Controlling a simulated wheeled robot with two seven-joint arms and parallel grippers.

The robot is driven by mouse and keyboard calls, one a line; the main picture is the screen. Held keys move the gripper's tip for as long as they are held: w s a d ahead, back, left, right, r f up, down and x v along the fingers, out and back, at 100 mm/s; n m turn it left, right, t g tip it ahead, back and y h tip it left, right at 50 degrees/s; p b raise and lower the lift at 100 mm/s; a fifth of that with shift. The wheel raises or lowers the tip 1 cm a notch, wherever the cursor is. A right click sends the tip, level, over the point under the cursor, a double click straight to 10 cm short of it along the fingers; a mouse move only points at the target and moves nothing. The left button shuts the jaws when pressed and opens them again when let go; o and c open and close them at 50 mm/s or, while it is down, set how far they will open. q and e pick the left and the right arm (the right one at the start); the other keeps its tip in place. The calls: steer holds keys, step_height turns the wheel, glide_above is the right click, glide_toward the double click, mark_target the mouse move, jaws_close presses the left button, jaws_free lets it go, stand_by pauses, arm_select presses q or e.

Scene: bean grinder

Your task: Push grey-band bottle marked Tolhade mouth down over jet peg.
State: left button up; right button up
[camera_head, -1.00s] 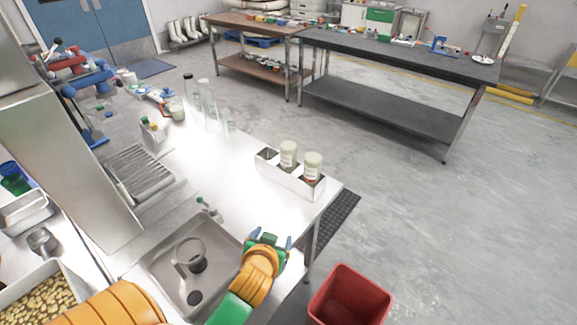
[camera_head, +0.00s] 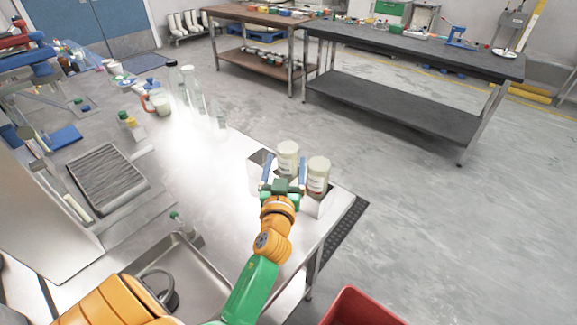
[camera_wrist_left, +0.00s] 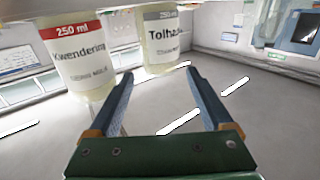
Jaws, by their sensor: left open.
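The grey-band Tolhade bottle (camera_head: 288,147) stands in a white holder (camera_head: 321,207); its label reads clearly in the wrist view (camera_wrist_left: 162,38). The red-band Kwendering bottle (camera_head: 319,168) stands to its right in the holder and shows on the left in the wrist view (camera_wrist_left: 82,55). My left gripper (camera_head: 286,158) is open and empty. Its fingers point at the Tolhade bottle, which shows beyond the fingertips in the wrist view (camera_wrist_left: 158,73). The holder's front is partly hidden by the gripper. I cannot make out the jet peg. My right gripper is out of view.
The holder sits near the right edge of the steel counter (camera_head: 190,185). A sink (camera_head: 190,275) lies at the near end. Tall clear glassware (camera_head: 195,95) stands at the far end. A red bin (camera_head: 360,308) is on the floor. The counter's middle is clear.

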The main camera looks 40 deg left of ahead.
mark_target(288, 149)
arm_select(q)
steer(key=x, duration=0.6)
steer(key=shift+w+a+f+p, duration=0.25)
steer(key=shift+f+p, duration=0.05)
steer(key=shift+p, duration=0.05)
steer(key=c, duration=1.1)
